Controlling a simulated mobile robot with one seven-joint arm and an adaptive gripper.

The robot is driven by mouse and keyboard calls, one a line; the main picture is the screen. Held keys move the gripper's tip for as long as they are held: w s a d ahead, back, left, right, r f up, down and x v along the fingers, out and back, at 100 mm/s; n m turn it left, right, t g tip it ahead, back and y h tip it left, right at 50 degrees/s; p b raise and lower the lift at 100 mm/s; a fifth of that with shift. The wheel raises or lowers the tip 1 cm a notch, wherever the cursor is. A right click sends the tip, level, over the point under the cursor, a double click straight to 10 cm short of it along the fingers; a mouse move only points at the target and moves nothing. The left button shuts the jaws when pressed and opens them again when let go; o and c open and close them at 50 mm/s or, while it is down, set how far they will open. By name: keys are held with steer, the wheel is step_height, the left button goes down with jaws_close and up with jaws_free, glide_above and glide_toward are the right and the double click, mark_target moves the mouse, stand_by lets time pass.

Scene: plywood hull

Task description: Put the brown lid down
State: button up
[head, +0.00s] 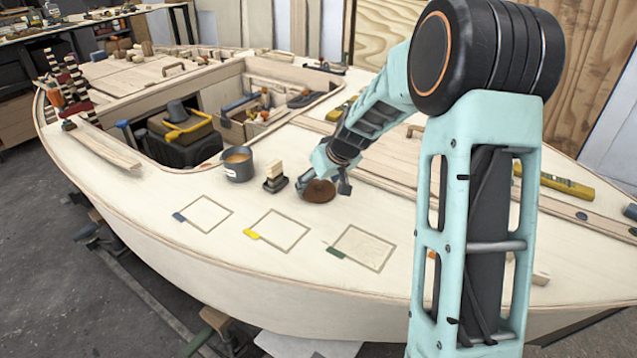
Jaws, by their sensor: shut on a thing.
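The brown lid (319,191) is a round, dark brown disc over the pale plywood deck (290,206). My gripper (322,183) is at the lid, shut on it, with its fingers around the lid's upper part. The lid looks level and very close to the deck; I cannot tell whether it touches. My wrist hides part of the lid's far side.
A grey pot (238,165) and a small dark block with pale pieces (275,178) stand left of the lid. Three outlined squares with blue, yellow (251,235) and green tabs lie in front, empty. An open hatch with tools is behind left. A yellow level (556,183) lies right.

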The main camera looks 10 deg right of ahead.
steer(key=shift+f, duration=0.15)
steer(key=o, duration=0.7)
steer(key=shift+s+d+r, duration=0.1)
steer(key=shift+r, duration=0.4)
steer(key=p+v, duration=0.1)
steer(key=v, duration=1)
steer(key=shift+s, duration=0.2)
